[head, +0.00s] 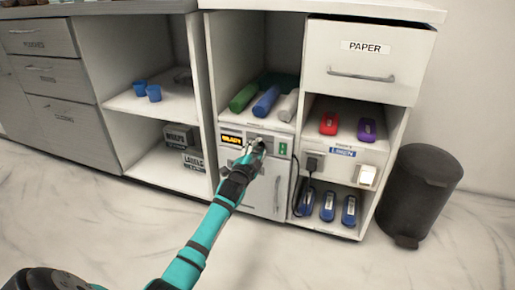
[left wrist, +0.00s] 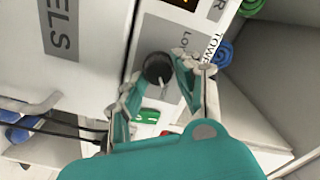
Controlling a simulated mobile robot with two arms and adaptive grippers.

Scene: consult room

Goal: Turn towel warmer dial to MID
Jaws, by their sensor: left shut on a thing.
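The towel warmer (head: 265,195) is the white unit with a door, low in the middle of the cabinet in the head view. Its front panel has a lit orange display (head: 232,139) and a green switch (head: 283,148). My left gripper (head: 257,147) reaches its panel. In the left wrist view the dark round dial (left wrist: 158,67) sits between the fingertips of my left gripper (left wrist: 157,75), which is shut on it. Part of a "Lo" marking shows beside the dial; the other marks and the pointer are not readable. My right gripper is not in view.
Rolled towels, green (head: 243,97), blue (head: 266,102) and white (head: 288,106), lie on the shelf above. A dark cable (head: 295,190) hangs right of the warmer's door. A dark bin (head: 418,195) stands at the right. The floor in front is clear.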

